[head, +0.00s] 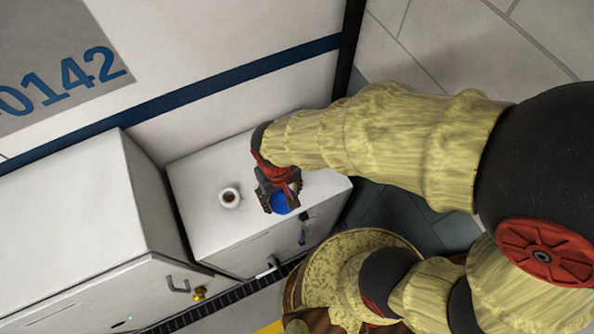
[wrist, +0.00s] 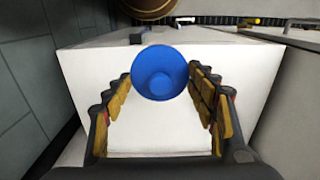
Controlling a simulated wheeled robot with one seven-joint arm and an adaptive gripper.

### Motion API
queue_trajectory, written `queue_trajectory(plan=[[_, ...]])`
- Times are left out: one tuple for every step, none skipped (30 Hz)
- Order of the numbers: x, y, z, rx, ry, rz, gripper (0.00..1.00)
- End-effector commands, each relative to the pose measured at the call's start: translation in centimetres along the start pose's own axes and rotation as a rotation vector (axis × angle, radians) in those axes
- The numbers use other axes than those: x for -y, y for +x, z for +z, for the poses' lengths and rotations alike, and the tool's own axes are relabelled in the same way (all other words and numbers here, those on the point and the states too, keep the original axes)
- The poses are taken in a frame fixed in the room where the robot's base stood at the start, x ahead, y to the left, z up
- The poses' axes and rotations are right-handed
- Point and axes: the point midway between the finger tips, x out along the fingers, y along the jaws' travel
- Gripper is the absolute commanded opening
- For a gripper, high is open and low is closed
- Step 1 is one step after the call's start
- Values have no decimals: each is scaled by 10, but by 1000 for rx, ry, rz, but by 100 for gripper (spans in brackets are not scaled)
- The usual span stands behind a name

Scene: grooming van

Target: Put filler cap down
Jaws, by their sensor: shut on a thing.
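The blue filler cap (wrist: 160,73) is round with a raised centre. My gripper (wrist: 160,80) is shut on it, with yellow finger pads at both sides. In the head view the cap (head: 280,201) shows below my gripper (head: 278,192), over the right part of the white cabinet top (head: 215,170). I cannot tell whether the cap touches the top or is a little above it. A white filler neck (head: 229,197) with a dark opening stands on the same top, to the left of the cap.
A taller white cabinet (head: 75,210) stands to the left, with a handle (head: 178,285) and a brass fitting (head: 199,293). The van wall (head: 200,40) with a blue stripe rises behind. The cabinet top is bare around the filler neck.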

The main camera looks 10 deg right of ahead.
Motion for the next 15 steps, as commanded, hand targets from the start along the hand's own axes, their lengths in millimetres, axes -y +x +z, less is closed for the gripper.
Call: queue_trajectory(plan=[[-1,1,-1,-1,10,0,40],[-2,1,-3,-1,15,0,40],[-4,3,-6,0,20,0,40],[-7,4,-9,0,23,0,40],[-10,7,-13,1,25,0,40],[-16,10,-18,2,27,0,40],[-19,13,-24,1,26,0,40],[-24,16,-29,2,28,0,40],[-30,20,-36,3,27,0,40],[-34,23,-41,3,27,0,40],[-38,26,-46,2,26,0,40],[-44,30,-53,2,27,0,40],[-48,33,-58,3,25,0,40],[-52,36,-64,3,26,0,40],[-57,40,-70,3,25,0,40]])
